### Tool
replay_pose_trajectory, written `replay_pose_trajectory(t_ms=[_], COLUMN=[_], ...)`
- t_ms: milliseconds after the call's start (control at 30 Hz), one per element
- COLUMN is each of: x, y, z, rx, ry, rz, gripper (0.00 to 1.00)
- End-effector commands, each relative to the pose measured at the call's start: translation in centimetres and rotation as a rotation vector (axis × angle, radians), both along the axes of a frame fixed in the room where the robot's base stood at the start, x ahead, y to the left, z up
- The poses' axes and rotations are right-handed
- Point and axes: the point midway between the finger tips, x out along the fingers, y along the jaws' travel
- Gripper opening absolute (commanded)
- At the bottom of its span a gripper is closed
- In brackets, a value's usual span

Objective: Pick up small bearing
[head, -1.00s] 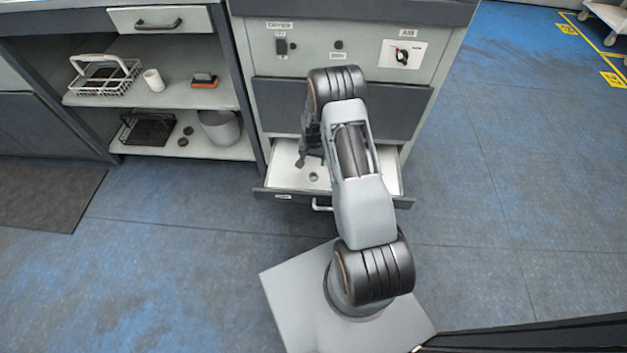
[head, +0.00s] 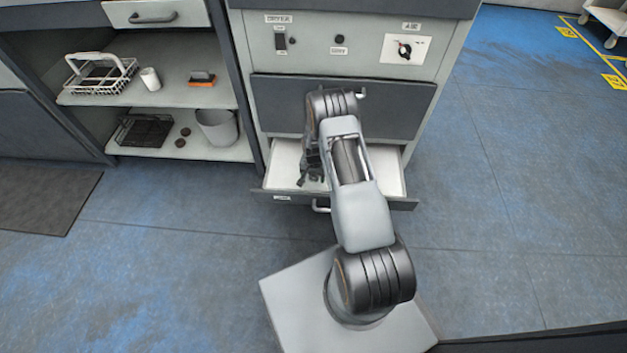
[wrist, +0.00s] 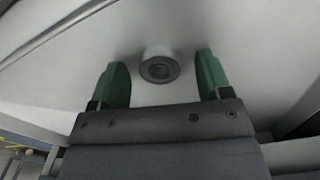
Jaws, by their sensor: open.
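The small bearing (wrist: 159,66) is a short grey ring with a dark centre, lying on the white drawer floor in the wrist view. My gripper (wrist: 164,80) is open, its two green fingers on either side of the bearing with a gap on each side. The bearing sits near the fingertip end of that space. In the head view my gripper (head: 312,178) is low in the open drawer (head: 390,180), toward its left half. The bearing is not visible there, hidden by my gripper and arm.
The drawer front (head: 370,203) and side walls surround my gripper. A closed dark panel (head: 400,108) with a handle is above. To the left, shelves hold a wire basket (head: 100,85), a white cup (head: 150,79), a brush (head: 202,78) and a grey bin (head: 217,127).

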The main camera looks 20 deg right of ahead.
Motion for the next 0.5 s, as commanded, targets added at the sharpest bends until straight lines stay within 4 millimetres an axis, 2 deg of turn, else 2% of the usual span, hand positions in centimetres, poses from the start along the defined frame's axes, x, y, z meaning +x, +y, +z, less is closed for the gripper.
replay_pose_trajectory(t_ms=[233,500], x=[0.04,0.02], y=[0.0,-0.01], z=[-0.17,-0.16], rx=[-0.001,0.0], ry=[-0.001,0.0], rz=[0.0,0.0], gripper=[0.71,0.45])
